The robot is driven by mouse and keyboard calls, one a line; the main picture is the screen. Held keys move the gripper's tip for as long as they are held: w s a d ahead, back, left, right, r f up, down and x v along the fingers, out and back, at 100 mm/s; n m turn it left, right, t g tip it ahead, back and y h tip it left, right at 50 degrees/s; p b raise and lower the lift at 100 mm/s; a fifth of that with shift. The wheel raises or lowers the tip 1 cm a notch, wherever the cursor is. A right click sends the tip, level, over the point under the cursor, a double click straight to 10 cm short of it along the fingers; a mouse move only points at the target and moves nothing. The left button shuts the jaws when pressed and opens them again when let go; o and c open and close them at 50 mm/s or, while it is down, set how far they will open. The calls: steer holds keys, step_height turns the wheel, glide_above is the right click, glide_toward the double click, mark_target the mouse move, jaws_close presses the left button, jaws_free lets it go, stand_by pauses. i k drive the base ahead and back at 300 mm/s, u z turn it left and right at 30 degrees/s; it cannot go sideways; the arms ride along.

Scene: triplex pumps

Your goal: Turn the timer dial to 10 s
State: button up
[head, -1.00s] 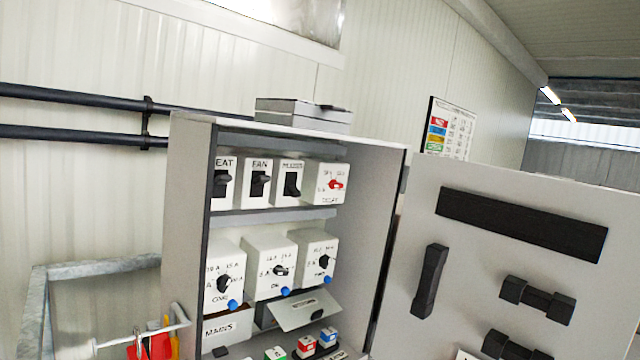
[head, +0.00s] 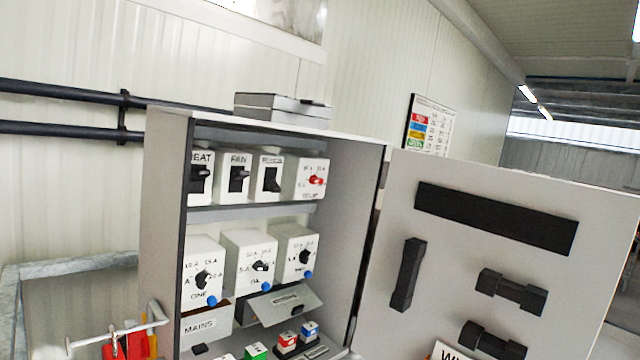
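The timer dial (head: 316,180) is a small red knob on a white module at the right end of the top row in the open cabinet. The module's lower label seems to read DELAY. Scale marks stand around the knob, but they are too small to tell which one it points at. My gripper does not show in the view, and nothing touches the dial.
Left of the timer are breakers HEAT (head: 200,178), FAN (head: 238,178) and a third (head: 269,178). Three black-knobbed modules sit below, above a tilted flap (head: 284,304). The open door (head: 480,265) with black handles stands right. A red padlock (head: 124,345) hangs lower left.

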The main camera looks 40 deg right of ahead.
mark_target(313, 179)
steer(key=u, duration=2.35)
steer(key=k, duration=1.25)
steer(key=z, duration=1.85)
steer(key=i, duration=1.05)
steer(key=z, duration=0.05)
